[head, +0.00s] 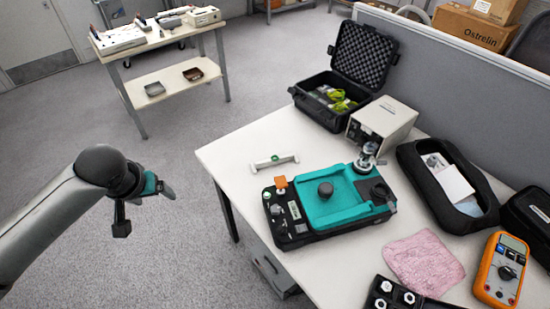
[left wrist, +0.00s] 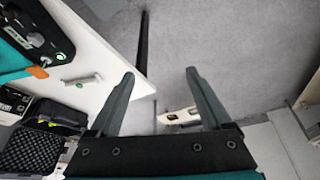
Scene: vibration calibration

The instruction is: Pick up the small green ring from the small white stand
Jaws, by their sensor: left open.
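The small white stand (head: 263,164) lies near the left edge of the white table, behind the teal and black device. A small green ring (head: 275,158) sits at the middle of the stand. In the left wrist view the stand (left wrist: 92,79) and the green ring (left wrist: 79,85) show left of my fingers. My left gripper (head: 168,189) is in the air over the floor, left of the table and well apart from the ring. In the left wrist view its fingers (left wrist: 160,73) are spread with nothing between them. My right gripper is in neither view.
The teal and black device (head: 338,203) with an orange tab (head: 281,182) stands just in front of the stand. An open black case (head: 330,100) and a beige box (head: 382,124) are behind. The white table (head: 228,152) is bare left of the stand.

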